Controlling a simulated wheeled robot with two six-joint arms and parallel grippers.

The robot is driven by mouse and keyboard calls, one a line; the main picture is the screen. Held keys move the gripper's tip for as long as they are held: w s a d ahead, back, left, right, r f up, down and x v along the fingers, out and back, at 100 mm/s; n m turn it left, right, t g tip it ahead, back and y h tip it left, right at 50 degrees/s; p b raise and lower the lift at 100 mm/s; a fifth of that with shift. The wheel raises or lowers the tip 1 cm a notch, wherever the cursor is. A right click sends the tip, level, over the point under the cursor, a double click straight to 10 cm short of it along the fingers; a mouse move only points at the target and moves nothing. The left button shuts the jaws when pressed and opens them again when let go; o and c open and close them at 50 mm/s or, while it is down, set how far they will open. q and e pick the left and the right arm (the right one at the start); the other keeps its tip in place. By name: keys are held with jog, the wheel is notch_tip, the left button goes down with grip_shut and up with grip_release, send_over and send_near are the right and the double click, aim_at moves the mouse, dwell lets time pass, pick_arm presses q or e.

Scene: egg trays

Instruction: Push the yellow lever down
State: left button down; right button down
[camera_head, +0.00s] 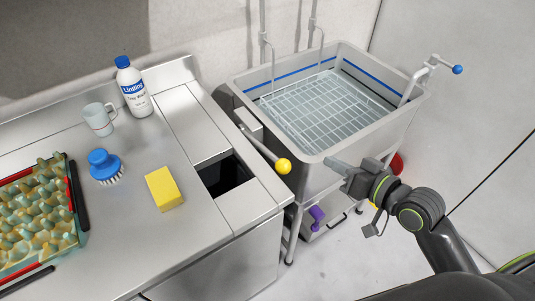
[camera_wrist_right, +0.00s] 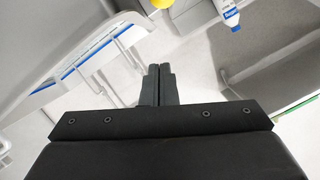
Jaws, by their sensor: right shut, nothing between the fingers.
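The yellow lever's round knob (camera_head: 284,166) sits at the end of a thin metal rod that slopes from the sink's left side toward the front. In the right wrist view the knob (camera_wrist_right: 162,3) shows at the top edge, beyond the fingertips. My right gripper (camera_head: 330,162) is to the right of the knob, at the sink's front edge, with a gap between them. Its fingers (camera_wrist_right: 158,72) are shut and empty. My left gripper does not show.
A grey sink (camera_head: 318,155) with a wire rack (camera_head: 325,108) stands at the back right. On the steel counter (camera_head: 150,238) are a yellow sponge (camera_head: 164,189), a blue brush (camera_head: 103,165), a mug (camera_head: 100,119), a bottle (camera_head: 133,90) and an egg tray (camera_head: 77,210). A purple object (camera_head: 317,215) is below the sink.

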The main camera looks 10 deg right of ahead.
jog(key=w+a+f, duration=0.5)
jog(key=w+a, duration=0.1)
jog(key=w, duration=0.1)
jog(key=shift+w+a+f+p, duration=0.25)
jog(key=shift+w+f+p, duration=0.05)
jog(key=shift+p, duration=0.15)
dwell(0.4)
notch_tip(320, 180, down, 7)
jog(key=s+t+y+b, duration=0.1)
jog(key=t+b, duration=0.1)
jog(key=b, duration=1.2)
jog(key=shift+s+d+n+y, duration=0.25)
jog(key=shift+d+n+y, duration=0.05)
